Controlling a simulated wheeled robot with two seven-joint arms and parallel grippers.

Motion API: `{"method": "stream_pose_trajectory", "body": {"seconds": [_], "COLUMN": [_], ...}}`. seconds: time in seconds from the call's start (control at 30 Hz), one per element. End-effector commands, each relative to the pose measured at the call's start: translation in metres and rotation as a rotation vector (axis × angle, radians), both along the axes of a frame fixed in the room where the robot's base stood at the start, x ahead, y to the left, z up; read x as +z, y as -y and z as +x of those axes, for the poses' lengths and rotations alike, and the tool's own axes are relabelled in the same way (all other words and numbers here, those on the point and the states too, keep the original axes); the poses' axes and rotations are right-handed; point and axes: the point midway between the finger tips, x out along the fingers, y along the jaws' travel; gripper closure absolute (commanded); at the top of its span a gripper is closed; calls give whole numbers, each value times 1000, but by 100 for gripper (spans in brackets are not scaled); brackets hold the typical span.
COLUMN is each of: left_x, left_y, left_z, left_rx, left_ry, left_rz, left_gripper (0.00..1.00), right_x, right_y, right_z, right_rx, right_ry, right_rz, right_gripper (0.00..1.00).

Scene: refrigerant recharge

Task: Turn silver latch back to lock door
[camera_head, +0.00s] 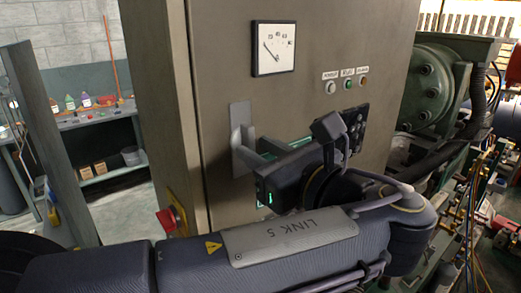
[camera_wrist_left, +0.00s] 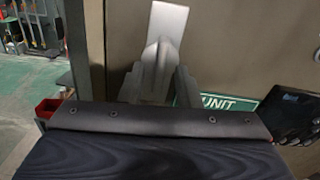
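The silver latch (camera_head: 239,122) is a flat, upright plate with a handle on the front of the beige cabinet door (camera_head: 222,60). In the left wrist view the latch (camera_wrist_left: 166,24) rises just beyond my fingertips. My left gripper (camera_head: 262,152) is at the lower part of the latch, with its fingers pointing at the door. In the wrist view the fingers of the gripper (camera_wrist_left: 158,82) stand on either side of the latch's lower part. Whether they press on it cannot be made out. The door looks flush with the cabinet front. My right gripper is not in view.
A gauge (camera_head: 273,48) and small buttons (camera_head: 348,85) are on the door above my arm. Green machinery (camera_head: 430,85) with hoses stands at right. A workbench (camera_head: 95,118) is at far left.

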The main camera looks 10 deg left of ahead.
Motion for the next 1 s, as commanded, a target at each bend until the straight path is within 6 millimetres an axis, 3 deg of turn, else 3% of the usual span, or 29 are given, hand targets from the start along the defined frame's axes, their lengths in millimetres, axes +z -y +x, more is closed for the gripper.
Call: {"method": "stream_pose_trajectory", "body": {"seconds": [0.7,1.0], "left_x": [1,0], "left_y": [58,69], "left_z": [-44,-54], "left_rx": [-4,-2], "left_ry": [3,2], "left_rz": [1,-1], "left_gripper": [70,70], "right_x": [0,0], "right_y": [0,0], "right_z": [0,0], "right_rx": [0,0], "right_ry": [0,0], "right_rz": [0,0], "right_gripper": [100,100]}}
